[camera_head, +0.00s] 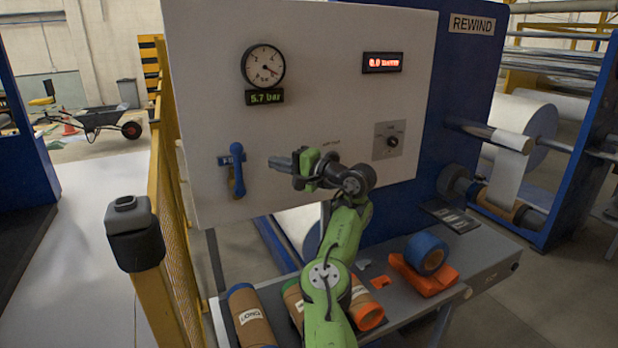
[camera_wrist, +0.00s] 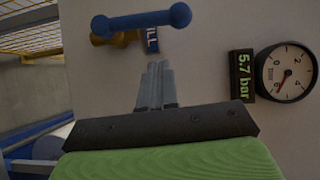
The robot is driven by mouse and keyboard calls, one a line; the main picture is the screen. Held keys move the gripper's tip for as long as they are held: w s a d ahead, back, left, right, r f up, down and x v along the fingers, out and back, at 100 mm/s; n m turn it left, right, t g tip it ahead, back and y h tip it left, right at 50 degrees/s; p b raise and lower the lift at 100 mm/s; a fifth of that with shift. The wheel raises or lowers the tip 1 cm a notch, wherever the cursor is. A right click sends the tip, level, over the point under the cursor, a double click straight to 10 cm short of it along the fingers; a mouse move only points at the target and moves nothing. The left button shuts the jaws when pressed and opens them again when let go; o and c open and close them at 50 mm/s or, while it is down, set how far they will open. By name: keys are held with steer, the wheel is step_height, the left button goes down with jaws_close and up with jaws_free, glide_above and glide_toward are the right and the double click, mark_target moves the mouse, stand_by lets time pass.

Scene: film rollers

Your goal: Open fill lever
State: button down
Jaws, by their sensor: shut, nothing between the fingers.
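The fill lever (camera_head: 238,174) is a blue handle with rounded ends on the white panel, standing near vertical beside a brass valve body. In the wrist view the blue lever (camera_wrist: 142,20) lies across the top, with the brass part (camera_wrist: 106,38) and a blue FILL label (camera_wrist: 152,42) beside it. My gripper (camera_head: 273,163) is to the right of the lever in the head view, pointing left towards it. In the wrist view my gripper (camera_wrist: 158,72) has its fingers together and empty, with the tips just below the label and apart from the lever.
A round gauge (camera_head: 263,66) with a 5.7 bar display (camera_head: 265,97) is above the lever. A rotary switch (camera_head: 389,140) is right of my gripper. A yellow guard post (camera_head: 165,290) stands at left. Below, cardboard cores (camera_head: 252,318) and a blue tape roll (camera_head: 427,253) rest on the bench.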

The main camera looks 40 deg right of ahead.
steer(key=b+v, duration=0.3)
steer(key=v, duration=0.3)
steer(key=shift+s+b, duration=0.4)
steer(key=shift+f, duration=0.15)
